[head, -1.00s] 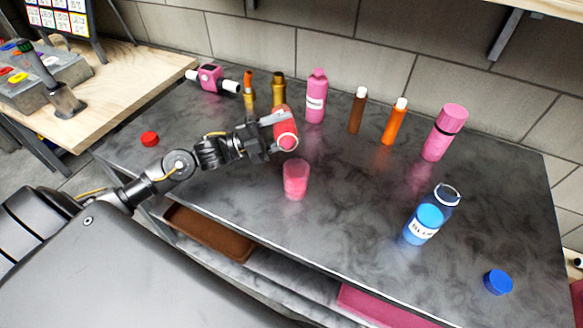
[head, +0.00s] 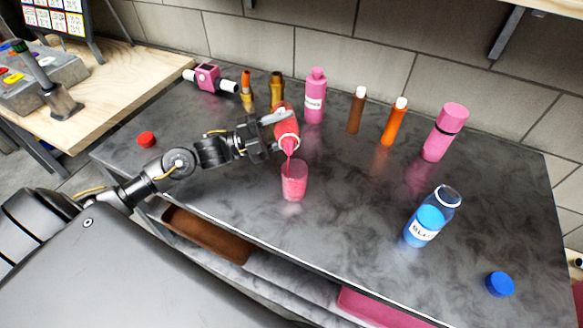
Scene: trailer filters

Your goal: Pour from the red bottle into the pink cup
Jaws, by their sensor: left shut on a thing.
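My left gripper (head: 268,133) is shut on the red bottle (head: 285,122). The bottle is tilted with its open mouth facing down and toward the front, above the pink cup. A thin reddish-pink stream runs from the mouth down into the cup. The pink cup (head: 294,183) stands upright on the dark worktop, is see-through, and has reddish-pink contents inside. The bottle does not touch the cup. My right gripper is not in view.
A red cap (head: 146,139) lies at the left of the worktop (head: 350,210). A blue bottle (head: 432,216) stands open at the right, with a blue cap (head: 499,284) near the corner. A pink bottle (head: 315,96), brown tube (head: 356,110), orange tube (head: 394,121) and pink flask (head: 444,133) stand at the back.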

